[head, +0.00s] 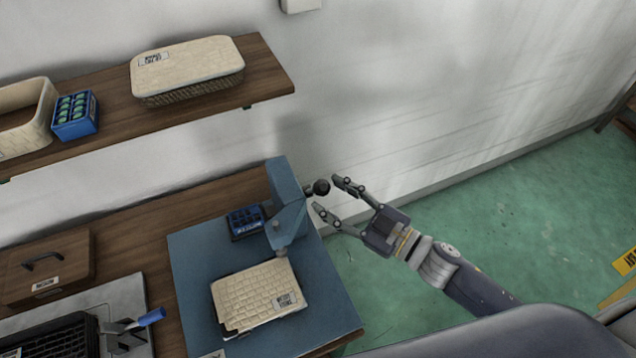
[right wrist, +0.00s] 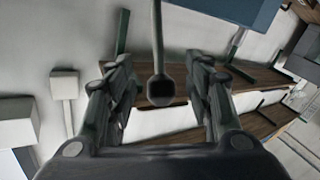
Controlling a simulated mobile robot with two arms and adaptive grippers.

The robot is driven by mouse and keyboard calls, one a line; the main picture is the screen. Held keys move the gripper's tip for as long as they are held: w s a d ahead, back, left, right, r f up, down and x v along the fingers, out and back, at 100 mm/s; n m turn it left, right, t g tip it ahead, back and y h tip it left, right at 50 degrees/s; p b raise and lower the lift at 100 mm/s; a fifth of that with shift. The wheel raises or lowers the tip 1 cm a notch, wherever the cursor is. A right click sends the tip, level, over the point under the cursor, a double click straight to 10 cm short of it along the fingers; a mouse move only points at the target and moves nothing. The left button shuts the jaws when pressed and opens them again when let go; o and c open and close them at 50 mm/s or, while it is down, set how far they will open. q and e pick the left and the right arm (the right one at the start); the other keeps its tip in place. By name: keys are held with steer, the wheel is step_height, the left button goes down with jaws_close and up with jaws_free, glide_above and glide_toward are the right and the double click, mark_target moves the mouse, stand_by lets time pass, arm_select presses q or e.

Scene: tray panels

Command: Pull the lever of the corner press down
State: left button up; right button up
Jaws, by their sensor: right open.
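The corner press (head: 287,200) is a blue-grey upright post with a head, standing on a flat blue base plate (head: 195,270). Its lever ends in a dark round knob (head: 321,187) that sticks out to the right of the post. My right gripper (head: 325,194) is open, its two fingertips just right of the knob and apart from it as far as I can see. In the right wrist view a dark knob (right wrist: 160,90) on a thin rod shows between the open fingers. A cream woven panel (head: 255,294) with a label lies on the base plate below the press head. My left gripper is not in view.
A small dark-blue box (head: 246,222) stands beside the post. A blue-handled clamp (head: 150,317) and a brown lidded box (head: 45,268) are on the bench at left. A shelf (head: 270,80) with baskets hangs above.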

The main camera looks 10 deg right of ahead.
mark_target(318, 189)
steer(key=shift+p+x, duration=0.6)
steer(key=shift+x, duration=1.65)
steer(key=shift+c, duration=0.6)
jaws_close()
